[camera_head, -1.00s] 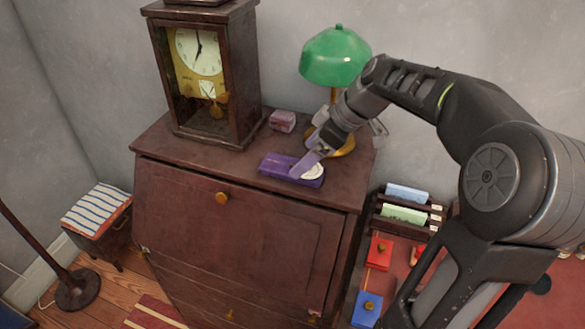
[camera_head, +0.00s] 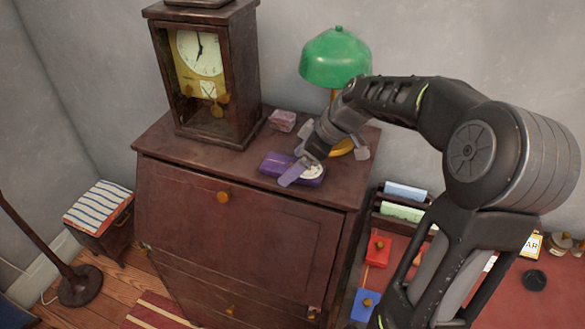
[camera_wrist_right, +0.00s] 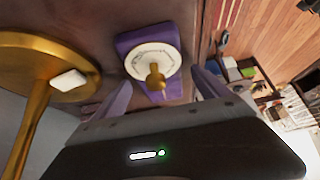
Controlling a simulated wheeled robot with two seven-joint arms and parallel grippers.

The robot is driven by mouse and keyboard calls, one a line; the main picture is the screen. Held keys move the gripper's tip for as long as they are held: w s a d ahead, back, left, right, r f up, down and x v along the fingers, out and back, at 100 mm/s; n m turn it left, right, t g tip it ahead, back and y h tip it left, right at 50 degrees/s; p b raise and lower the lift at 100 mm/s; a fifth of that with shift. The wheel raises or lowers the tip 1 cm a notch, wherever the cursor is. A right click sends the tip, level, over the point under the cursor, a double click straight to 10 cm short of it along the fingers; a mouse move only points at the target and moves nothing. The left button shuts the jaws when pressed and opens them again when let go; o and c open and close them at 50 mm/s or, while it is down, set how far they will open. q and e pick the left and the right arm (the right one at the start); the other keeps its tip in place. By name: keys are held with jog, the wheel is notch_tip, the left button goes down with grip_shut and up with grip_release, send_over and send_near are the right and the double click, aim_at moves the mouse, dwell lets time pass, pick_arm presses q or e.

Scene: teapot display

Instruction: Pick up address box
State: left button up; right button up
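A purple box (camera_head: 275,163) with a round white dial lies on top of the dark wooden cabinet (camera_head: 185,152), near its front edge. In the right wrist view the purple box (camera_wrist_right: 128,42) shows its dial with a brass knob at the centre. A smaller pinkish-purple box (camera_head: 282,121) sits behind it, near the clock. I cannot tell for certain which one is the address box. My right gripper (camera_head: 322,168) is open over the dial end of the purple box. My left gripper is out of view.
A green lamp (camera_head: 335,58) with a brass base stands just behind the gripper. A tall clock (camera_head: 204,75) stands on the cabinet's left part. A lower red desk with card holders (camera_head: 404,200) is at the right.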

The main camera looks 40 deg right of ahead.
jog(key=c, duration=1.5)
jog(key=shift+r, duration=0.1)
jog(key=shift+c, duration=0.2)
jog(key=shift+a+r+b, duration=0.1)
jog(key=shift+r+b, duration=0.05)
jog(key=shift+b, duration=0.25)
jog(key=shift+r, duration=0.3)
jog(key=r, duration=0.2)
jog(key=r+b, duration=0.1)
jog(key=r, duration=0.3)
jog(key=shift+s+a+b, duration=0.2)
jog(key=shift+a+b, duration=0.05)
jog(key=shift+b, duration=0.1)
jog(key=s+a+b, duration=0.5)
jog(key=s+a, duration=0.6)
jog(key=a, duration=0.4)
jog(key=shift+a, duration=0.4)
